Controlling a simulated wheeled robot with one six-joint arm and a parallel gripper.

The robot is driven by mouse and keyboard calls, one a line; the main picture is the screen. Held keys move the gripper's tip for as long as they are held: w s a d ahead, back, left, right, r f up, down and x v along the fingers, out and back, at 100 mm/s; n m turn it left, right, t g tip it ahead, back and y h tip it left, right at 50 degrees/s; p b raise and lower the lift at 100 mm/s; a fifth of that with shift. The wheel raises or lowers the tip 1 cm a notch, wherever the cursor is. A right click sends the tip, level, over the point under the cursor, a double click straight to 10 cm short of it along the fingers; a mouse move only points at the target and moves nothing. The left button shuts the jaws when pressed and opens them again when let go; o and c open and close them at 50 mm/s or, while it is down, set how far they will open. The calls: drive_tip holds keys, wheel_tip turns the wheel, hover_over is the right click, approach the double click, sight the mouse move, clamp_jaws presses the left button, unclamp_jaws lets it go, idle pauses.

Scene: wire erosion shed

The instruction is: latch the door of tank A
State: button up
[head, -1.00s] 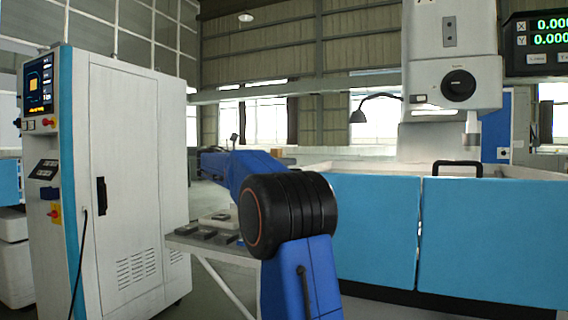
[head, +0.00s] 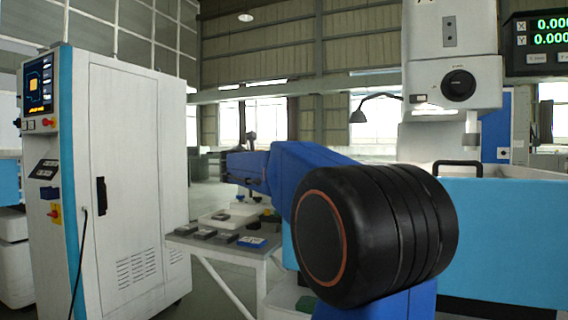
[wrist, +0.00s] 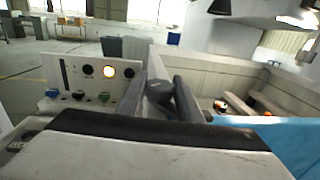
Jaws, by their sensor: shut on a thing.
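In the wrist view my gripper (wrist: 160,100) has its two dark fingers closed on a dark grey lever, seemingly the latch handle (wrist: 160,88), at the corner of the tank. The blue door (wrist: 285,135) lies to the right in that view, with the pale tank wall (wrist: 225,70) behind it. I cannot tell how far the latch is turned. In the head view the blue tank front (head: 510,235) is partly hidden by my arm, and the gripper's fingers and the latch cannot be made out.
A white panel with buttons and a lit lamp (wrist: 100,72) stands left of my gripper. A tall white cabinet (head: 130,190) stands at left in the head view. A small table (head: 215,252) holds several blocks. A machine head (head: 452,70) hangs above the tank.

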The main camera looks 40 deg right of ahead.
drive_tip(key=n+t+y, duration=0.2)
drive_tip(key=n+t, duration=0.1)
drive_tip(key=t, duration=0.1)
drive_tip(key=shift+s+t, duration=0.15)
drive_tip(key=shift+t, duration=0.15)
drive_tip(key=shift+n+t+y, duration=1.1)
drive_tip(key=shift+n+t, duration=0.1)
drive_tip(key=shift+t, duration=0.1)
drive_tip(key=shift+n+t+y, duration=0.5)
drive_tip(key=shift+t+y, duration=0.1)
drive_tip(key=o, duration=1)
drive_tip(key=shift+o, duration=0.2)
drive_tip(key=v, duration=1.7)
drive_tip(key=shift+a, duration=0.15)
